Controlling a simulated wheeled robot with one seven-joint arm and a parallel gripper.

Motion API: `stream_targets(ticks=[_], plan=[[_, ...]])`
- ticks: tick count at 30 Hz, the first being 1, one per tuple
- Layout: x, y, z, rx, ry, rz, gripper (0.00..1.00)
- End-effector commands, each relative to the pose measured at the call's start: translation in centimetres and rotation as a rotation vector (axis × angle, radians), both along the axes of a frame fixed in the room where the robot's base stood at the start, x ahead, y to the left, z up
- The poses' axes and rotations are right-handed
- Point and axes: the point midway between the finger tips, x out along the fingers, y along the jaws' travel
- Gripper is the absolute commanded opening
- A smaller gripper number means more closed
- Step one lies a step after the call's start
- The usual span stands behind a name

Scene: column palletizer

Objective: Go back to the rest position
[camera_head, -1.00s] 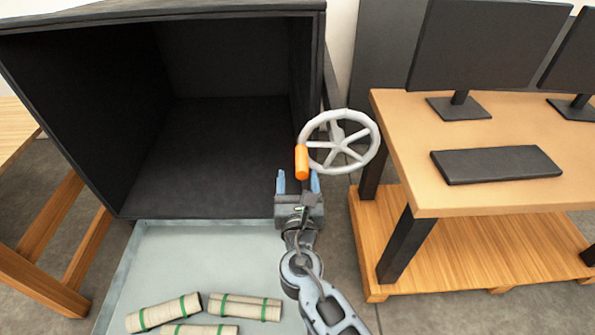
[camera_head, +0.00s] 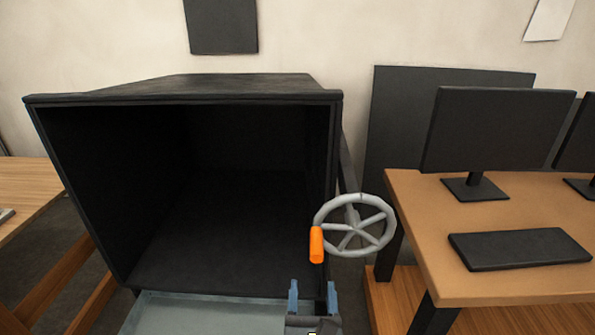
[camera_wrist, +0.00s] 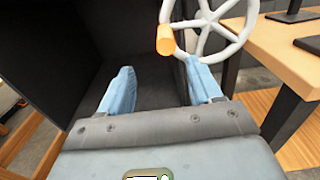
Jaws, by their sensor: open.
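My gripper (camera_head: 313,292) is at the bottom of the head view, in front of the large dark open box. Its two blue fingers are apart with nothing between them; the wrist view shows the same open fingers (camera_wrist: 160,90). A grey handwheel (camera_head: 356,226) with an orange handle (camera_head: 316,245) is at the box's right side, just above and beyond my gripper. In the wrist view the orange handle (camera_wrist: 165,40) is past the fingers and appears apart from them.
The dark box (camera_head: 185,99) stands open and its visible interior looks empty. A pale tray (camera_head: 190,315) lies at its front. A wooden desk (camera_head: 420,215) with monitors (camera_head: 495,130) and a keyboard (camera_head: 520,248) is at right. Another wooden table (camera_head: 30,190) is at left.

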Motion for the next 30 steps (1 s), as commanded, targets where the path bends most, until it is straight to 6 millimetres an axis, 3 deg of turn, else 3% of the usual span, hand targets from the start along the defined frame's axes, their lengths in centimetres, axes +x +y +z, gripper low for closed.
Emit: stream_targets(ticks=[5, 9, 15, 23, 30], plan=[[-3.3, -2.3, -3.2, 0.191, 0.078, 0.003, 0.64], [-8.6, -5.2, -6.5, 0.521, 0.177, -0.010, 0.64], [-16.9, -8.6, -8.6, 1.044, 0.275, -0.076, 0.64], [-27.0, -11.8, -6.6, 1.729, 0.297, -0.211, 0.64], [-34.4, -14.3, -1.1, 2.357, 0.194, -0.343, 0.64]])
